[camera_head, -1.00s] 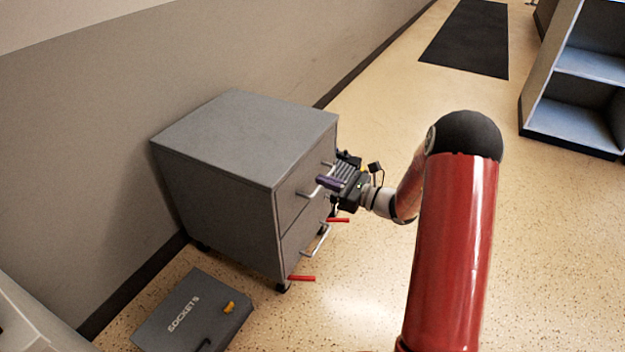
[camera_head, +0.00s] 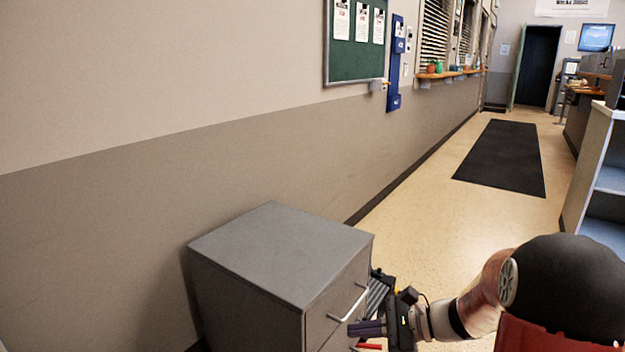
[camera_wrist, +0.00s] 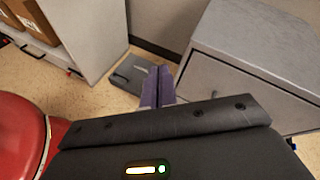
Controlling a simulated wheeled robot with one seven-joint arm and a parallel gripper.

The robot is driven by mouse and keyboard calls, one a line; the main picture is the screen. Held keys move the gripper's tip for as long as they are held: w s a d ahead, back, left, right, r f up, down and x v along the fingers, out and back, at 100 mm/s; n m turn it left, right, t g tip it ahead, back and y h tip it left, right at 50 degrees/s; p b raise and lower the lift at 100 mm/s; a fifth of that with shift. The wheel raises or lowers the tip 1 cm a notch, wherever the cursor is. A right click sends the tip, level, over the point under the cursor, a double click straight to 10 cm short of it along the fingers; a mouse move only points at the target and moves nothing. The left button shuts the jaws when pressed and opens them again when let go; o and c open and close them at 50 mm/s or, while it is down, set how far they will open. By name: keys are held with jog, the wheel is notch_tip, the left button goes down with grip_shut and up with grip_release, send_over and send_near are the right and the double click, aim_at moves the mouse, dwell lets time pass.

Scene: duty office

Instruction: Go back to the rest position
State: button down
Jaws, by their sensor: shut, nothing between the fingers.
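My gripper (camera_head: 366,328) is at the front of a grey drawer cabinet (camera_head: 280,252), just below and beside its upper handle (camera_head: 350,304). I cannot tell whether it touches the handle. Its purple fingers are together with nothing between them. In the wrist view the fingers (camera_wrist: 158,86) point past the edge of the cabinet (camera_wrist: 245,62) toward the floor by the wall. The upper drawer looks shut. The lower part of the cabinet is cut off in the head view.
A grey case (camera_wrist: 133,74) lies on the floor beside the cabinet. A shelf unit (camera_wrist: 80,35) holding cardboard boxes (camera_wrist: 30,20) shows in the wrist view. The floor toward the black mat (camera_head: 501,157) is clear. Another shelf unit (camera_head: 595,175) stands at right.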

jog(key=s+d+r+n+h, duration=0.1)
jog(key=s+r+n+h, duration=0.2)
jog(key=s+n+h, duration=0.1)
jog(key=s+d+r+n+t+h, duration=0.1)
jog(key=s+d+r+n+h, duration=0.1)
jog(key=s+n+h, duration=0.3)
jog(key=s+d+r+n+t+h, duration=0.1)
jog(key=s+r+n+h, duration=0.2)
jog(key=s+n, duration=0.4)
jog(key=s+h, duration=0.1)
jog(key=s, duration=0.3)
jog(key=shift+s+d+r+h, duration=0.2)
jog(key=shift+d+r+h, duration=0.1)
jog(key=shift+d+r, duration=0.1)
